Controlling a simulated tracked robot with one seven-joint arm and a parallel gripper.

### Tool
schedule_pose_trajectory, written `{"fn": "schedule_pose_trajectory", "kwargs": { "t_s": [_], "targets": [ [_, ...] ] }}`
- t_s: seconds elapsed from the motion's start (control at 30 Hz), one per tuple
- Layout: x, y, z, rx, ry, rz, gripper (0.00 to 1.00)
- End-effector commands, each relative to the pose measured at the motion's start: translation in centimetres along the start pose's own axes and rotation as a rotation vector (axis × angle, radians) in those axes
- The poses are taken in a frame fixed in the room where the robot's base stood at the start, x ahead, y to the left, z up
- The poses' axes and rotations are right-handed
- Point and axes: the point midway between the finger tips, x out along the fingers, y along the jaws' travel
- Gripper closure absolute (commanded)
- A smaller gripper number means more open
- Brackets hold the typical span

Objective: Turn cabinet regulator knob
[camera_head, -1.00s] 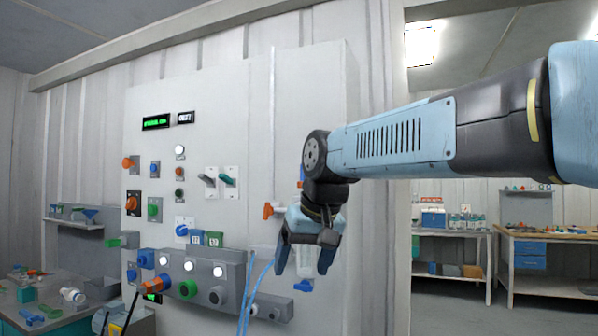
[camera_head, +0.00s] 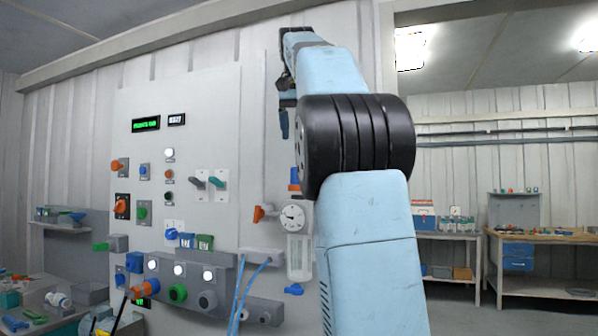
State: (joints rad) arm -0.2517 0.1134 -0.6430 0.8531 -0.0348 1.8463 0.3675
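The cabinet panel (camera_head: 225,125) carries several knobs and switches, and I cannot tell for sure which is the regulator knob. A blue knob (camera_head: 172,233) sits on a white plate at its lower middle. A blue and orange fitting (camera_head: 295,180) shows above a round gauge (camera_head: 293,217), partly behind my arm. A small blue handle (camera_head: 293,289) is below a clear tube. My gripper (camera_head: 284,118) is high at the panel's upper right, pointing down, apart from all knobs. Only one side of it shows, so its opening is hidden.
An orange valve handle (camera_head: 262,213) is left of the gauge. A grey manifold (camera_head: 190,270) with several buttons and blue hoses (camera_head: 243,285) juts out from the lower panel. A cluttered bench (camera_head: 70,318) is at lower left. Workbenches (camera_head: 540,240) stand far right.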

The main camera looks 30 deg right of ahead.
Motion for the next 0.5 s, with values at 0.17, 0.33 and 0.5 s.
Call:
{"fn": "schedule_pose_trajectory", "kwargs": {
  "t_s": [0.17, 0.33, 0.5],
  "targets": [
    [-1.8, -1.7, -0.3, 0.037, 0.025, 0.045, 0.2],
    [-2.0, -2.0, -0.2, 0.047, 0.029, 0.057, 0.2],
    [-0.9, -1.9, -0.2, 0.048, 0.028, 0.055, 0.2]
  ]
}}
